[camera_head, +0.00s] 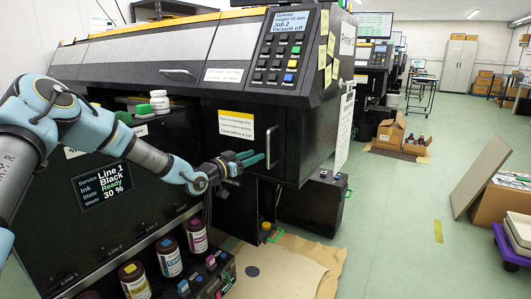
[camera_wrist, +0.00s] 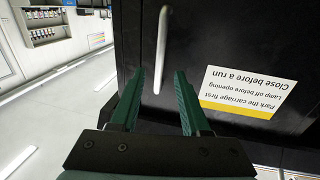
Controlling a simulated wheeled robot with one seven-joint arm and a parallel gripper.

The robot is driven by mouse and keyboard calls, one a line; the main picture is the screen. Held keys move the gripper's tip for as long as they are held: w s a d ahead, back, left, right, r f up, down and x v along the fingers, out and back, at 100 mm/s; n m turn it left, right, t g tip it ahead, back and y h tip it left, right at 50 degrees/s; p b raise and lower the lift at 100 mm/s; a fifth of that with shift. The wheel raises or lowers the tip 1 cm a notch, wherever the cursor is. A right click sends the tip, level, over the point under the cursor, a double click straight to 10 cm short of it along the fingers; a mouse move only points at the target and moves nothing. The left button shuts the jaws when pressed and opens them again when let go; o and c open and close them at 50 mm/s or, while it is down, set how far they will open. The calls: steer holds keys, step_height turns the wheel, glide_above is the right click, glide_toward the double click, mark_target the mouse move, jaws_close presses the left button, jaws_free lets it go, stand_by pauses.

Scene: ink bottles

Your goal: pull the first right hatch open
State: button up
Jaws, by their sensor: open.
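The black hatch (camera_head: 210,128) is on the right end of the big printer's front. It bears a white and yellow label (camera_head: 236,124) about parking the carriage, also seen upside down in the wrist view (camera_wrist: 245,92). Its pale upright bar handle (camera_head: 271,146) is near the hatch's right edge, and the hatch looks shut. My gripper (camera_head: 257,157) is open, with its green fingers pointing at the handle. In the wrist view, the handle (camera_wrist: 161,50) lines up with the gap between the fingers (camera_wrist: 160,80). I cannot tell whether they touch it.
Ink bottles (camera_head: 196,236) stand low at the printer's front. A black box (camera_head: 312,203) stands on the floor behind the hatch corner, and cardboard (camera_head: 290,268) lies below. Open green floor (camera_head: 400,225) is to the right, with a leaning board (camera_head: 481,175) farther off.

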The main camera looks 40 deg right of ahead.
mark_target(268, 164)
steer(key=d, duration=0.8)
steer(key=shift+w, duration=0.25)
jaws_close()
stand_by(1.0)
